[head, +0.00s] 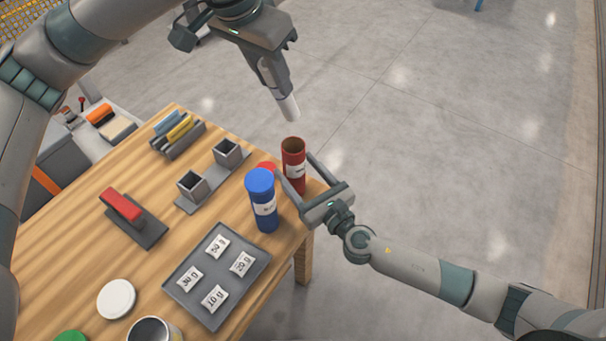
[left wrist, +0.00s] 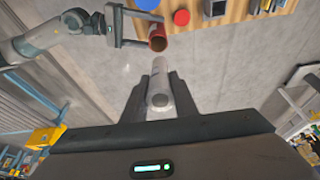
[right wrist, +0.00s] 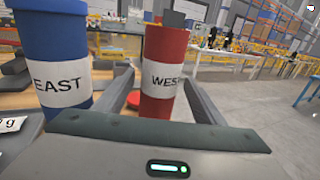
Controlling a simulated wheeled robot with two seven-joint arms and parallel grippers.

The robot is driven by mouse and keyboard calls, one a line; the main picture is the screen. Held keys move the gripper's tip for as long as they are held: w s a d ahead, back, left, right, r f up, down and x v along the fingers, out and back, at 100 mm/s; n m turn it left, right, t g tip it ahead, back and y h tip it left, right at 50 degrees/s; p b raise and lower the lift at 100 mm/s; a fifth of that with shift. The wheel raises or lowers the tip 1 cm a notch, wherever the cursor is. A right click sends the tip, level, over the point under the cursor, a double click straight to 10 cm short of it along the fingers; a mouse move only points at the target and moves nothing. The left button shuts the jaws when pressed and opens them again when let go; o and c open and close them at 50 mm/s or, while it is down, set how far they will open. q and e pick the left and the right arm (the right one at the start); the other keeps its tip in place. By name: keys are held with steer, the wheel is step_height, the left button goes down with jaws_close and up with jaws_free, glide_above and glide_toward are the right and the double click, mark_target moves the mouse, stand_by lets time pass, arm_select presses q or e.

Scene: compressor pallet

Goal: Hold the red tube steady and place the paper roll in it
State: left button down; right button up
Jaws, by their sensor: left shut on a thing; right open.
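The red tube (head: 293,150) stands upright and open-topped near the table's far right corner. Its label, partly hidden, begins "WES" in the right wrist view (right wrist: 165,55). My right gripper (head: 293,165) is open, with one finger on each side of the tube. I see no clear contact. My left gripper (head: 275,78) is shut on the white paper roll (head: 289,107) and holds it tilted just above the tube's mouth, apart from it. The roll also shows between the fingers in the left wrist view (left wrist: 160,80), short of the tube's mouth (left wrist: 157,40).
A blue tube (head: 262,195) labelled EAST stands close beside my right gripper. A red lid (head: 265,166) lies behind it. A grey tray (head: 216,275) with several white packets, two grey square holders (head: 192,186) and a red-handled item (head: 122,205) occupy the table (head: 75,250).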

steer(key=shift+c, duration=0.6)
steer(key=c, duration=1)
steer(key=shift+c, duration=0.2)
arm_select(q)
steer(key=shift+f, duration=0.1)
step_height(320, 180, down, 11)
steer(key=shift+f, duration=0.2)
steer(key=c, duration=1.3)
jaws_free()
steer(key=shift+c, duration=0.2)
steer(key=shift+r, duration=0.2)
steer(key=v, duration=1.1)
steer(key=shift+r, duration=0.35)
